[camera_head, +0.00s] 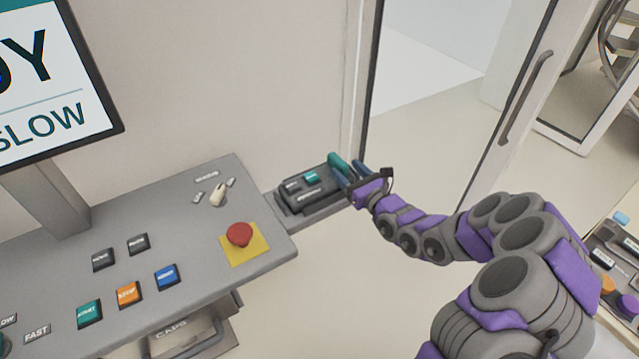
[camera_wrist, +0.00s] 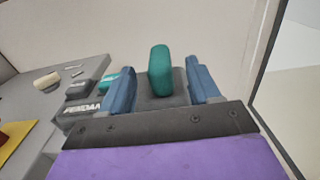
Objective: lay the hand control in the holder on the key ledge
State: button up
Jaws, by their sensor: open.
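The hand control (camera_head: 318,190) is a dark grey block with a teal button on top. It lies at the ledge beside the console, seemingly in the grey holder (camera_head: 281,207), whose inside is mostly hidden. My gripper (camera_head: 345,168) is open at the right end of the hand control. A rounded teal piece (camera_wrist: 160,72) stands between its two blue fingers in the wrist view, with a visible gap on each side. I cannot tell whether this piece is part of the hand control. The control's left part (camera_wrist: 80,95) also shows beyond the left finger.
The grey console (camera_head: 190,255) has a red stop button (camera_head: 239,235) on a yellow plate, several coloured keys and a small beige lever (camera_head: 218,195). A screen (camera_head: 50,75) stands at the left. A door frame (camera_head: 365,80) rises behind the gripper. Floor below the arm is clear.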

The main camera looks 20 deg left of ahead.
aim_at(338, 162)
jog(key=x, duration=0.3)
jog(key=b+x, duration=0.1)
jog(key=shift+w+a+f, duration=0.15)
jog(key=shift+a+f, duration=0.05)
jog(key=shift+f, duration=0.05)
jog(key=shift+w+a, duration=0.3)
jog(key=shift+a, duration=0.1)
jog(key=shift+d+r, duration=0.1)
jog(key=shift+d, duration=0.05)
jog(key=shift+c, duration=1.4)
grip_shut()
